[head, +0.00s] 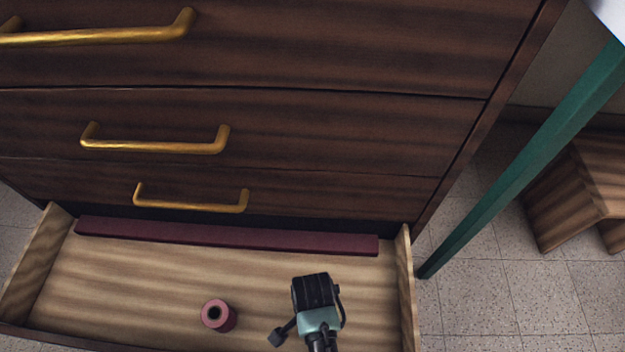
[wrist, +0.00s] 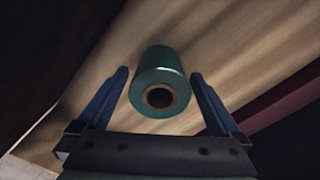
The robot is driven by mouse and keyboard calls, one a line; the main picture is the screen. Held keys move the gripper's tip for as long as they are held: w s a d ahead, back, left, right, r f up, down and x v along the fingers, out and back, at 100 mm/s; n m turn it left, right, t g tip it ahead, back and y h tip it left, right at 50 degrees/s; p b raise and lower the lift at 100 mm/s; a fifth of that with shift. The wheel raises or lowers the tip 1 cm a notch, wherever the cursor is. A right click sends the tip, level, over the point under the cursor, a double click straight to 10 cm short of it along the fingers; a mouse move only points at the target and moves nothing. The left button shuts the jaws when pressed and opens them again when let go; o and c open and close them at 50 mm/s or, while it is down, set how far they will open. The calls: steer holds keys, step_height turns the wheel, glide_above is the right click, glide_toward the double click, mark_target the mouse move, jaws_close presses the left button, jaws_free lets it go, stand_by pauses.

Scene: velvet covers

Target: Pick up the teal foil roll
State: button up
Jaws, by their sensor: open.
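The teal foil roll (wrist: 160,68) shows in the wrist view, a teal cylinder with its brown-rimmed core end facing the camera. It lies on the wooden floor of the open drawer (head: 130,275). My gripper (wrist: 159,76) is open, with one blue finger on each side of the roll. Gaps show between the fingers and the roll. In the head view my gripper (head: 305,335) is over the drawer's right half, and the teal roll cannot be seen there, probably hidden by it.
A pink roll (head: 226,318) stands in the drawer left of my gripper. A long dark red bar (head: 220,236) lies along the drawer's back. Closed drawers with brass handles (head: 155,146) rise behind. A green leg (head: 530,155) stands to the right.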

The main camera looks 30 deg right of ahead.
step_height(320, 180, down, 2)
steer(key=shift+b, duration=0.35)
steer(key=shift+r, duration=0.1)
steer(key=c, duration=1.4)
steer(key=shift+r, duration=0.1)
steer(key=shift+c, duration=0.2)
